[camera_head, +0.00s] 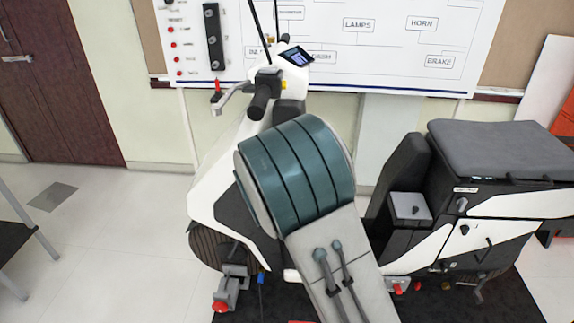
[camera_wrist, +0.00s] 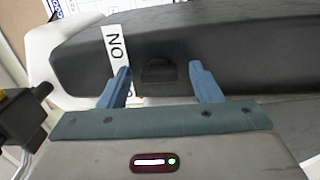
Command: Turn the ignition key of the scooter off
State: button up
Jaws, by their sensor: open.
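The white and black scooter (camera_head: 215,175) stands upright in the head view, its front half partly covered by my arm. In the wrist view a dark, blocky piece that looks like the ignition key (camera_wrist: 158,74) sits on the scooter's black panel (camera_wrist: 225,45). A white label strip (camera_wrist: 116,42) with the letters N and O lies to its left. My gripper (camera_wrist: 159,66) is open, with one blue finger on each side of the key and gaps between. I cannot tell the key's exact turn. In the head view my arm hides the gripper and key.
The handlebar grip (camera_head: 260,100) and brake lever (camera_head: 232,97) are close behind my arm. A handlebar control with a yellow piece (camera_wrist: 15,95) is at the wrist view's left. The seat (camera_head: 500,148) is to the right. A labelled board (camera_head: 375,50) stands behind.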

jog(key=s+b, duration=0.1)
jog(key=s, duration=1.2)
jog(key=shift+s+a, duration=0.2)
jog(key=shift+s, duration=0.2)
jog(key=s+d+m+g, duration=1.5)
jog(key=s+d+m, duration=0.3)
jog(key=s, duration=0.2)
jog(key=shift+s+d+y, duration=0.15)
jog(key=shift+d+y, duration=0.15)
jog(key=shift+d, duration=0.1)
jog(key=c, duration=0.4)
jog(key=shift+a, duration=0.1)
jog(key=shift+c, duration=0.4)
